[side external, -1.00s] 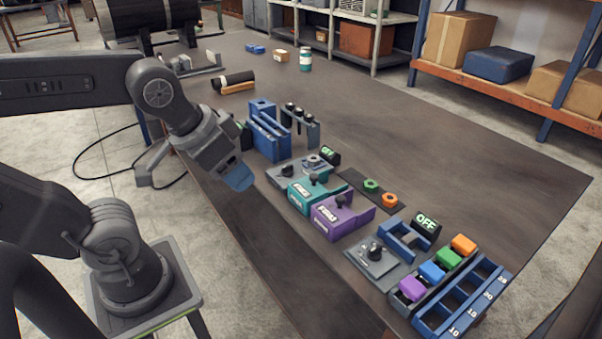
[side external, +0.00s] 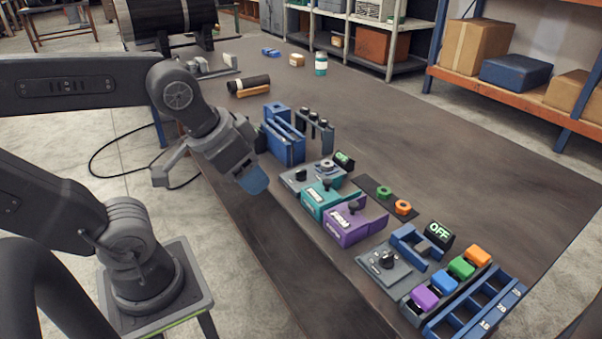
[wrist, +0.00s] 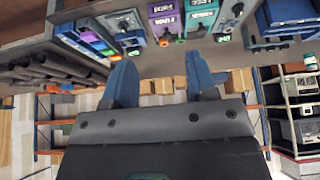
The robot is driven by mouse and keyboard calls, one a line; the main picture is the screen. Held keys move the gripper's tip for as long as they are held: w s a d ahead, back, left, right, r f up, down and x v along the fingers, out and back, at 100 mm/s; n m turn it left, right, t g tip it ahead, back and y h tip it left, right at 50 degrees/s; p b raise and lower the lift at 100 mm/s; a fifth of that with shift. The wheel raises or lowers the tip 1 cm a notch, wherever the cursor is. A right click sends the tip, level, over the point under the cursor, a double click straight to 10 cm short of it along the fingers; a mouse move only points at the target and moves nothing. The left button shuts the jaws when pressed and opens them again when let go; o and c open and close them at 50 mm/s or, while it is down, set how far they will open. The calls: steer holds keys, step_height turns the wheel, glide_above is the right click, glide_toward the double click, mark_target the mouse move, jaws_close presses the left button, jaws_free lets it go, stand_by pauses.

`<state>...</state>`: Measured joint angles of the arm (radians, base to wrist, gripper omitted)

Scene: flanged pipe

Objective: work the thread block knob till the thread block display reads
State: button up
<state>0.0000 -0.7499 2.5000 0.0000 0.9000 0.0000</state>
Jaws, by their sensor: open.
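I cannot tell which fixture is the thread block. A grey plate with a black knob (side external: 387,259) stands near the front right of the bench, with a blue frame and a black display (side external: 439,232) reading OFF behind it. Another grey plate with a dark knob (side external: 301,175) stands further left, with a small green-lit display (side external: 344,160), too small to read surely. My gripper (side external: 255,182) hangs over the bench's front edge, left of and apart from both knobs. In the wrist view its two fingers (wrist: 160,65) are spread with nothing between them.
A blue rack (side external: 284,140) stands near my gripper. Coloured blocks (side external: 460,267) and a blue tray (side external: 480,310) fill the right end. The bench's far middle is clear.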

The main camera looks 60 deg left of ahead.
steer(key=shift+o, duration=0.4)
steer(key=shift+o, duration=0.5)
steer(key=shift+w+a+r, duration=0.1)
steer(key=shift+w, duration=0.05)
steer(key=n+g, duration=0.6)
steer(key=n, duration=1.2)
glide_above(301, 170)
step_height(301, 170, down, 8)
step_height(301, 170, down, 13)
steer(key=shift+r, duration=0.1)
steer(key=shift+c, duration=0.3)
steer(key=c, duration=0.9)
